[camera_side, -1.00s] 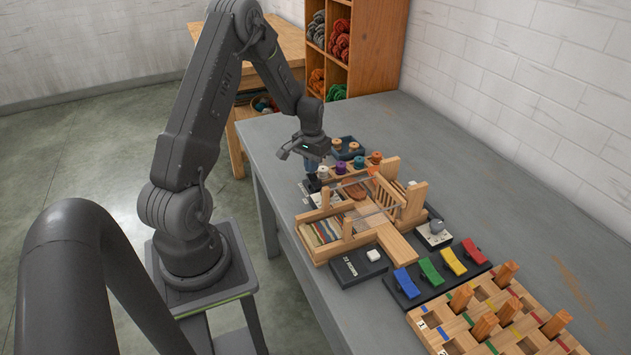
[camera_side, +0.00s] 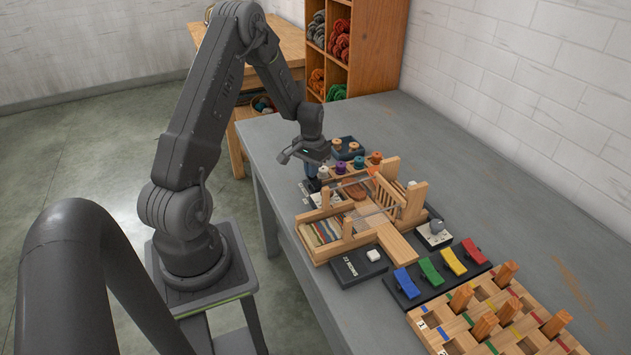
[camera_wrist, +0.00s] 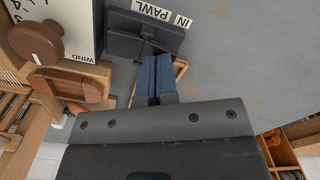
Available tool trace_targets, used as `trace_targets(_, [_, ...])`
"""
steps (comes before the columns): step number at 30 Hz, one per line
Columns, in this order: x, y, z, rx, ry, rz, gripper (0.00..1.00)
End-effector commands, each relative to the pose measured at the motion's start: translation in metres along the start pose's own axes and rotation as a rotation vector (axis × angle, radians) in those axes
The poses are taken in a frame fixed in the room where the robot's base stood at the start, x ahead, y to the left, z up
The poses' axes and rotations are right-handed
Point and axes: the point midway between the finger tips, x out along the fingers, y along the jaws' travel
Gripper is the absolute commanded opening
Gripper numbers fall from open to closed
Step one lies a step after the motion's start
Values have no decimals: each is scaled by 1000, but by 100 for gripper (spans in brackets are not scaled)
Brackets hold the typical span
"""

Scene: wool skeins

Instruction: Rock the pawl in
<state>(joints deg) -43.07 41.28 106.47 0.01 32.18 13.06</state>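The pawl block (camera_wrist: 143,35) is a dark block with a white label reading "IN PAWL", at the top of the wrist view. A small dark rocker piece stands on it. Which way the rocker is tipped I cannot tell. My gripper (camera_wrist: 157,72) points at this block, its two blue fingers side by side with no clear gap and nothing seen between them. The fingertips are close to the block's near edge; whether they touch it I cannot tell. In the side view my gripper (camera_side: 311,170) hangs low at the loom's far left corner, hiding part of the small plates there.
Beside the block is a white "WIND" dial plate (camera_wrist: 84,45) with a brown knob (camera_wrist: 36,42). The wooden loom (camera_side: 345,245) stands close by, with several spools (camera_side: 357,163) behind. Coloured rockers (camera_side: 430,270) and a peg board (camera_side: 470,325) lie nearer. The table's right side is clear.

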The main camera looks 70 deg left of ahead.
Motion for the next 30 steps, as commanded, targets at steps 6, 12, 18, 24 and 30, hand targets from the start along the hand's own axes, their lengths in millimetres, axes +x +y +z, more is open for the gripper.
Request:
trace_targets(6, [4,0,0,0,-2,0,0])
trace_targets(12, [6,0,0,0,-2,0,0])
trace_targets(18, [2,0,0,0,1,0,0])
trace_targets(24, [-14,0,0,0,1,0,0])
trace_targets(30, [-29,0,0,0,1,0,0])
